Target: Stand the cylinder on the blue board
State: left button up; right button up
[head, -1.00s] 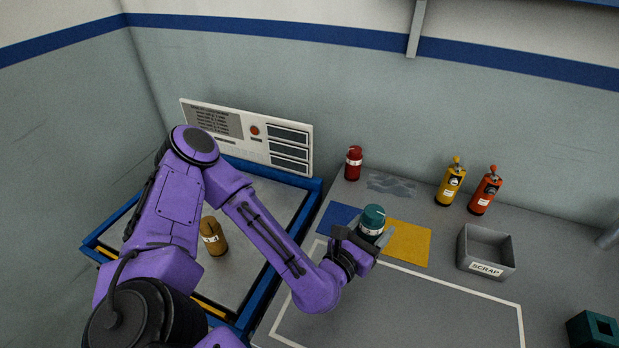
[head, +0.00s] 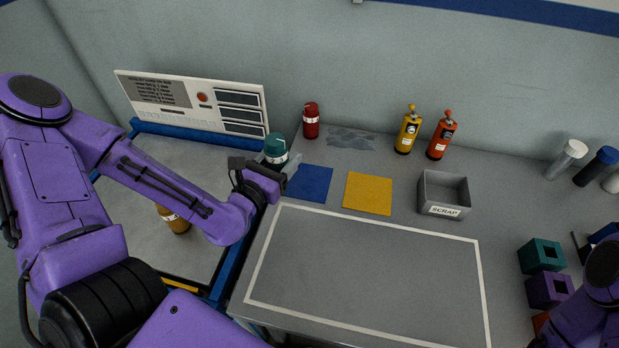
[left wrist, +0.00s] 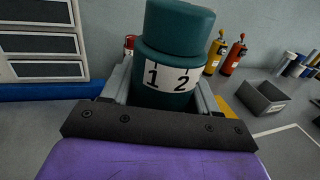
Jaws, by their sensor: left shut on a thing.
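My left gripper (head: 280,168) is shut on a teal cylinder (head: 276,147) and holds it upright. In the left wrist view the cylinder (left wrist: 176,50) stands between the two fingers, its white label reading "1 2". In the head view the cylinder shows up and left of the blue board (head: 309,183), near the bench's left edge; its height above the bench is hard to tell. The blue board lies flat and bare beside the yellow board (head: 368,194). Part of my right arm shows at the lower right; its gripper is out of view.
A red cylinder (head: 311,120) stands behind the blue board. Yellow (head: 408,130) and orange (head: 441,135) bottles stand at the back, with a grey scrap bin (head: 444,194) in front. A brown cylinder (head: 174,219) stands on the blue-edged surface at left. The white-outlined area is clear.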

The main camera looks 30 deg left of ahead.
pick_arm(q)
jog(key=w+f+b, duration=0.2)
jog(key=w, duration=0.1)
jog(key=w+d+f+b, duration=0.1)
jog(key=w+f+b, duration=0.4)
jog(key=w, duration=0.1)
jog(key=shift+w+d+f, duration=0.35)
jog(key=shift+d, duration=0.05)
jog(key=f, duration=0.3)
jog(key=shift+w+f, duration=0.35)
jog(key=shift+f, duration=0.05)
jog(key=shift+s+f, duration=0.1)
jog(key=o, duration=1.3)
pick_arm(e)
notch_tip(320, 180, down, 9)
jog(key=shift+f, duration=0.15)
